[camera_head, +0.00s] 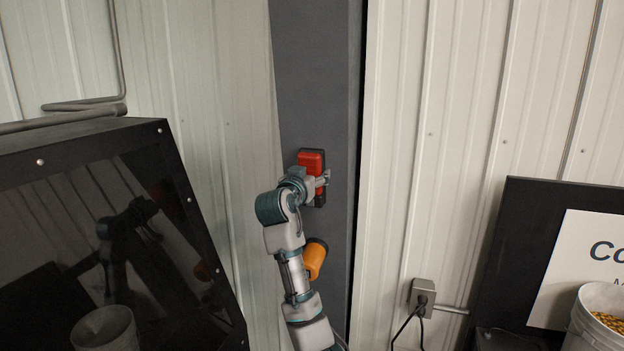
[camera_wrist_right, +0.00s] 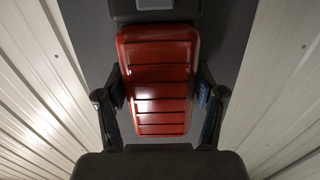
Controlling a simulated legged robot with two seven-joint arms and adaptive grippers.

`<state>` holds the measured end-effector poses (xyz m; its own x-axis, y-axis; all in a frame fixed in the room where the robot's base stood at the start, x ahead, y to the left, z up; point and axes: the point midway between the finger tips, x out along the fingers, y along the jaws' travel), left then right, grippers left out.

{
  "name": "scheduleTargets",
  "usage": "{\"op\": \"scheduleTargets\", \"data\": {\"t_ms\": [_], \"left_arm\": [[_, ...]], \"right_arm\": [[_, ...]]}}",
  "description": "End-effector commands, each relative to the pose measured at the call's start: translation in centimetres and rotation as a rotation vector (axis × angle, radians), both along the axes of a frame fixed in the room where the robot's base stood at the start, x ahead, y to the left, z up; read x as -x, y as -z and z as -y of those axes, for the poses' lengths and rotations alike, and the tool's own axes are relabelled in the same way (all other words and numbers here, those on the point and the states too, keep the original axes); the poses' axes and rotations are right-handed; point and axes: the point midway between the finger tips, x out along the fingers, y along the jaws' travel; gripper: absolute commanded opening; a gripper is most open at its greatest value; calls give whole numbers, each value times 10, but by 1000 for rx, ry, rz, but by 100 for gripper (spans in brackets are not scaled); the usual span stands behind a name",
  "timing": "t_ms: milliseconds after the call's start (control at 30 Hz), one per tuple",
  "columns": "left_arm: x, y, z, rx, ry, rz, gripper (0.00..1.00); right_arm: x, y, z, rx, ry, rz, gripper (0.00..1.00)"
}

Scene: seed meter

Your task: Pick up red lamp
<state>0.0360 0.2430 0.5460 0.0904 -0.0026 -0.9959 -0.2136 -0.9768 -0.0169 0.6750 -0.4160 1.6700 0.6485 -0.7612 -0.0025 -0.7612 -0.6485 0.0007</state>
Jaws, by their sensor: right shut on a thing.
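The red lamp (camera_head: 311,160) is a ribbed red block with a dark base, upright against the dark grey column in the head view. It fills the middle of the right wrist view (camera_wrist_right: 158,80), with a dark cap or bracket above it. My right gripper (camera_head: 316,183) is at the lamp's lower part. In the right wrist view its two fingers (camera_wrist_right: 160,98) are shut on the lamp's left and right sides. The lamp's lower part is partly hidden by my gripper in the head view. My left gripper is not in view.
An orange thing (camera_head: 316,257) is on the column below the lamp, beside my right arm. A black glossy panel (camera_head: 110,240) stands at the left. A grey outlet box (camera_head: 422,297) with a cable is on the wall. A sign (camera_head: 594,262) and a bucket (camera_head: 592,325) are at the right.

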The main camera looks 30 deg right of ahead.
Motion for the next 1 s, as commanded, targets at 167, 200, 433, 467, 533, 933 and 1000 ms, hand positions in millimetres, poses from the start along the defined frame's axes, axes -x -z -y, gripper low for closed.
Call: {"op": "scheduleTargets", "data": {"t_ms": [167,200,433,467,533,933,1000], "left_arm": [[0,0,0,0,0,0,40],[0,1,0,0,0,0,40],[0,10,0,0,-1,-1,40],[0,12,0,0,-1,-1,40],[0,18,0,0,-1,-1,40],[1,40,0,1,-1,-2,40],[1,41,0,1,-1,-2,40]], "right_arm": [[0,-2,-1,1,-2,2,25],[1,-2,-2,2,-2,3,25],[13,-18,-14,3,-3,8,25],[16,-20,-19,3,-4,8,25],[26,-27,-31,3,-5,9,25],[81,-72,-96,2,-3,4,25],[86,-76,-101,0,-2,3,25]]}}
